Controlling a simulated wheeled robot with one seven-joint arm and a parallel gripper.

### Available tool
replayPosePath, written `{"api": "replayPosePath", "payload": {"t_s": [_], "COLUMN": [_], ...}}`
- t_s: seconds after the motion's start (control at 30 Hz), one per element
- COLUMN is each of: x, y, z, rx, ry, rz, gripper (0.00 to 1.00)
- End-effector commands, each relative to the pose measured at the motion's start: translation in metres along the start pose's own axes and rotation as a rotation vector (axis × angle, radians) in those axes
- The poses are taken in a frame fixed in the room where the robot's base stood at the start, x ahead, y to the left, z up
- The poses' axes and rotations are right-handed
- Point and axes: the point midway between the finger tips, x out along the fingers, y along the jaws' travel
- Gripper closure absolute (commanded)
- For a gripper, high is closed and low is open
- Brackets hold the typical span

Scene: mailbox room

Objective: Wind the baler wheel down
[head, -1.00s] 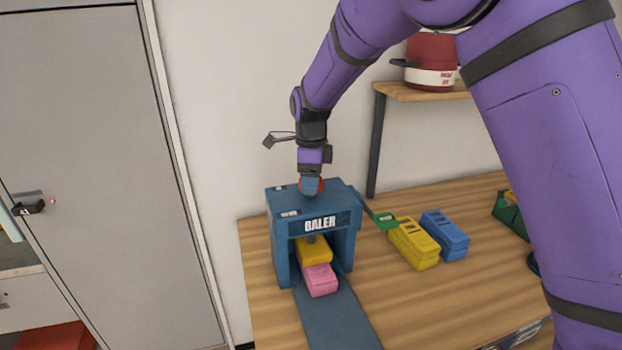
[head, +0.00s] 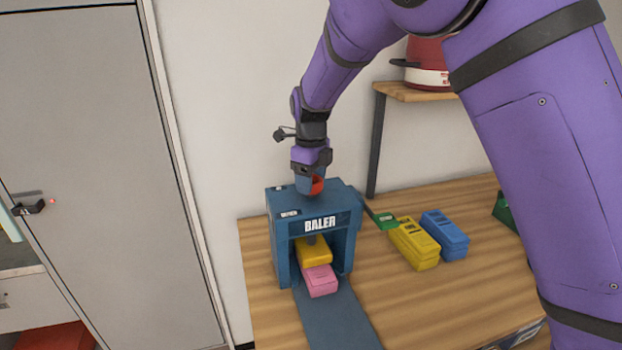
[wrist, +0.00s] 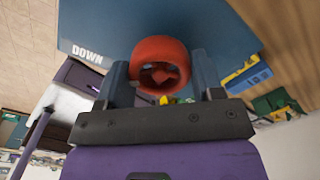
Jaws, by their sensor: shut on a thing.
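The blue baler (head: 318,224) stands on the wooden table, with "BALER" on its front and "DOWN" on its top in the wrist view (wrist: 87,54). Its red wheel (head: 317,185) sits on top; in the wrist view the wheel (wrist: 158,62) lies between my two fingers. My gripper (head: 308,184) points down from above and is shut on the wheel; it also shows in the wrist view (wrist: 160,78). Inside the baler's opening, a yellow block (head: 314,254) lies on a pink block (head: 320,281), under the dark press.
Right of the baler are a green piece (head: 385,221), a yellow bundle (head: 415,243) and a blue bundle (head: 445,235). A shelf (head: 422,91) with a red and white pot (head: 427,66) is behind. A grey door (head: 90,170) stands left. The table's front right is clear.

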Motion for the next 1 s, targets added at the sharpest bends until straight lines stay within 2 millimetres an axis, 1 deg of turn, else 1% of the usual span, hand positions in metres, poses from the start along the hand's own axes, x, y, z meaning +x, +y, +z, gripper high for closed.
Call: {"api": "replayPosePath", "payload": {"t_s": [0.2,0.23,0.33,0.57,0.7,0.77,0.87,1.0], "x": [-0.001,-0.001,-0.001,0.000,-0.005,-0.011,-0.027,-0.054], "y": [-0.001,-0.001,-0.001,0.000,0.000,0.000,0.000,-0.001], "z": [0.000,0.000,0.000,0.000,0.000,0.000,0.001,0.001], "rx": [0.002,0.002,0.002,0.001,0.000,0.000,0.000,-0.001], "ry": [-0.003,-0.003,-0.003,-0.001,-0.001,-0.002,-0.004,-0.005], "rz": [-0.002,-0.002,-0.001,-0.001,-0.001,-0.001,-0.001,-0.002], "gripper": [0.63,0.37,0.14,0.14,0.14,0.14,0.14,0.14]}}
